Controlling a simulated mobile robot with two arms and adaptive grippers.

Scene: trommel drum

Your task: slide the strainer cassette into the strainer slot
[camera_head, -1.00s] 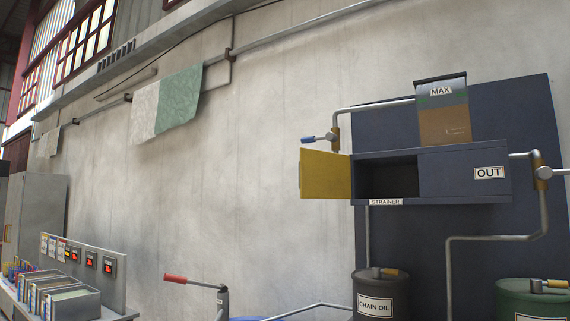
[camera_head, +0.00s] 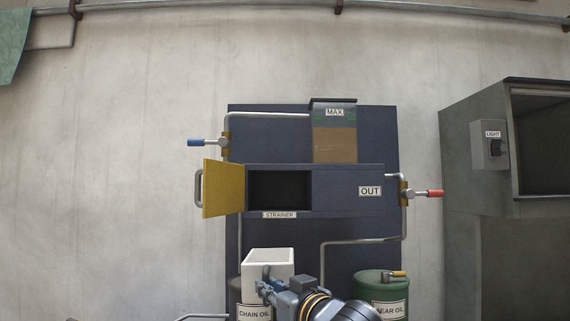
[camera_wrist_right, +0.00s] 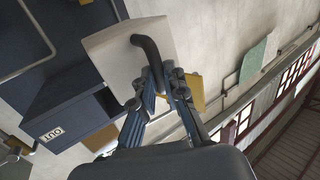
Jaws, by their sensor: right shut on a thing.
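The strainer slot (camera_head: 279,188) is a dark, empty-looking opening in the blue housing, above the STRAINER label (camera_head: 279,214). Its yellow door (camera_head: 222,188) stands open to the left. The white box-shaped strainer cassette (camera_head: 270,257) is below the slot in the head view, its far side hidden. My right gripper (camera_head: 266,287) is shut on the cassette's dark curved handle. In the right wrist view, the cassette (camera_wrist_right: 112,52) is tilted and the gripper (camera_wrist_right: 165,82) holds the handle (camera_wrist_right: 146,52). My left gripper is out of view.
A blue-handled valve (camera_head: 205,143) sits at upper left of the housing, and a red-handled one (camera_head: 425,194) at right. A CHAIN OIL drum (camera_head: 253,312) and a green GEAR OIL drum (camera_head: 371,282) stand below. A grey cabinet (camera_head: 470,150) is at right.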

